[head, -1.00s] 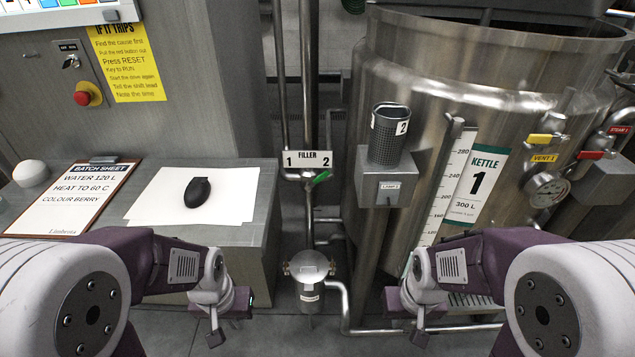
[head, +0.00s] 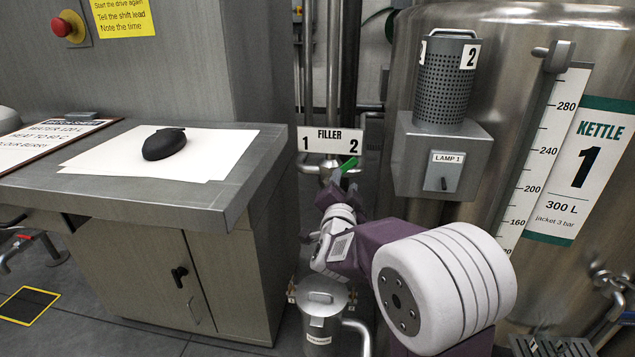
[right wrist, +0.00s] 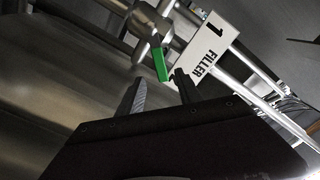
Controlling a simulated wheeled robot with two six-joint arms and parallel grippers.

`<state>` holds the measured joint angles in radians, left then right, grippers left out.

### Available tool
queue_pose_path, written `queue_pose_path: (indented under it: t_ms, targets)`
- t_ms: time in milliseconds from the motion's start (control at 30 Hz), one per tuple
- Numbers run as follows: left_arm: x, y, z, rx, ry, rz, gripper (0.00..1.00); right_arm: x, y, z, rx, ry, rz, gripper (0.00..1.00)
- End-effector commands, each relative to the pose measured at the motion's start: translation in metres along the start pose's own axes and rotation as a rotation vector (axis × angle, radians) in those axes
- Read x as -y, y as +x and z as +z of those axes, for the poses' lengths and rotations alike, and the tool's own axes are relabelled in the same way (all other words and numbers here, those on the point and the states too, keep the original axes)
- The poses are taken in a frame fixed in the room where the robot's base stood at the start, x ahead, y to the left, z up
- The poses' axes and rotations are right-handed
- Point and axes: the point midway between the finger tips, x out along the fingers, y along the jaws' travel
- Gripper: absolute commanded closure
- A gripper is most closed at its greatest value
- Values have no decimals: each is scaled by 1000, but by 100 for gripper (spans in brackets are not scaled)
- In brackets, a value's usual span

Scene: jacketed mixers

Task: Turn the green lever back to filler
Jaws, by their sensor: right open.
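The green lever (head: 349,164) is on the pipe valve just below the FILLER sign (head: 330,140). In the head view it slants up to the right, under the 2. My right gripper (head: 342,188) is just below the lever, its fingers hard to make out there. In the right wrist view my right gripper (right wrist: 160,84) is open. The free end of the green lever (right wrist: 160,65) shows between the two fingertips; I cannot tell whether they touch it. The sign (right wrist: 212,50) is close beside one finger. My left gripper is not in view.
The grey lamp box (head: 442,155) on kettle 1 (head: 590,60) is right of the lever. A steel cabinet (head: 150,265) with paper and a dark mouse-shaped object (head: 164,144) stands left.

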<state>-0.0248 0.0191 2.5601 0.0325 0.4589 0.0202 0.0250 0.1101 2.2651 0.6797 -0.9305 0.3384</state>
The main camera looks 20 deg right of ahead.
Motion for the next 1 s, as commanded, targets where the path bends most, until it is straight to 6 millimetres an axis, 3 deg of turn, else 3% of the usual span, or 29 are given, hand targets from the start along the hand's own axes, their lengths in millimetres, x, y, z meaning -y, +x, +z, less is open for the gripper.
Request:
queue_pose_path:
  t_ms: [167, 533, 900, 1000]
  targets:
    - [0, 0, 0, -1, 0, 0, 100, 1, 11, -1, -2, -1, 1, 58]
    - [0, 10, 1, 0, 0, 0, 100, 1, 80, 0, 2, -2, 0, 58]
    - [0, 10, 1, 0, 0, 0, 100, 2, 91, -1, 4, -4, -1, 58]
    - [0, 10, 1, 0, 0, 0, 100, 2, 91, 0, 4, -4, -1, 86]
